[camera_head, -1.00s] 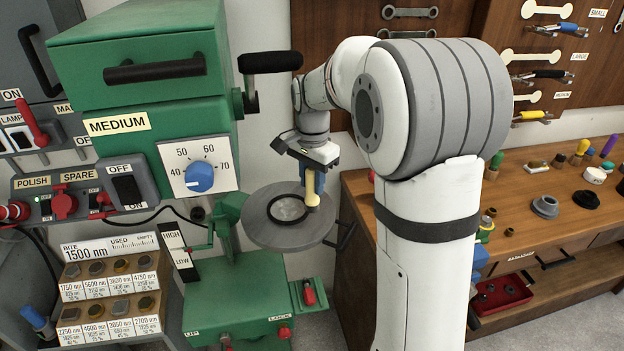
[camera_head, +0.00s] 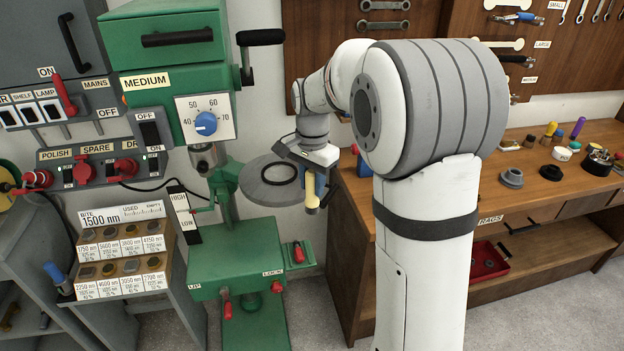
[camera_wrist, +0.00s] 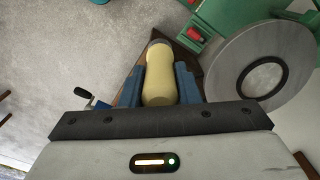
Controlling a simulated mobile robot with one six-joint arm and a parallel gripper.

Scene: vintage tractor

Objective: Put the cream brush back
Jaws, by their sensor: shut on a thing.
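My gripper (camera_head: 312,192) is shut on the cream brush (camera_head: 311,190), with its blue fingers on both sides of the handle. In the wrist view the cream brush (camera_wrist: 160,80) sits between the two fingers (camera_wrist: 160,84), its cream handle toward the palm and a grey-brown end pointing away. In the head view the brush hangs upright in the air, just right of the drill press's round table. The brush's lower end is small and hard to make out.
The green drill press (camera_head: 235,255) with its round grey table (camera_head: 262,196) stands left of my gripper. A black ring lies on that table. A wooden bench (camera_head: 480,195) at the right carries several coloured-handled brushes (camera_head: 552,128), cups and a dark ring.

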